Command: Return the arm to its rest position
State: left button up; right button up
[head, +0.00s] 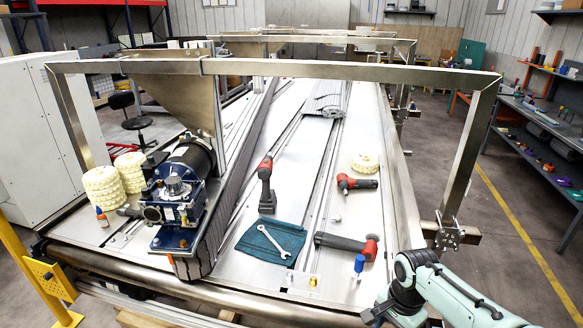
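My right arm (450,292), pale teal with dark joints, comes in from the lower right. It rises to a bent joint near the right front corner of the conveyor frame, then turns down and is cut off by the bottom edge. Its gripper does not show, so I cannot see whether it holds anything. My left arm and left gripper are out of view.
A metal frame post (463,165) stands beyond my arm. A motor (180,190) stands left.

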jog(key=s+a+f+n+g+y, duration=0.1)
jog(key=a+f+n+y, duration=0.2)
jog(key=f, duration=1.5)
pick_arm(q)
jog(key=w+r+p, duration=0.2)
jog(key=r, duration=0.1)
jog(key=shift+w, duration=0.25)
pick_arm(e)
jog(key=s+a+f+n, duration=0.2)
jog(key=s+a+f, duration=0.1)
jog(key=s+f, duration=0.6)
jog(key=s+a+f+n, duration=0.2)
jog(key=s+f, duration=0.6)
jog(key=s, duration=0.7)
jog(key=shift+a+f, duration=0.35)
jog(key=shift+a, duration=0.45)
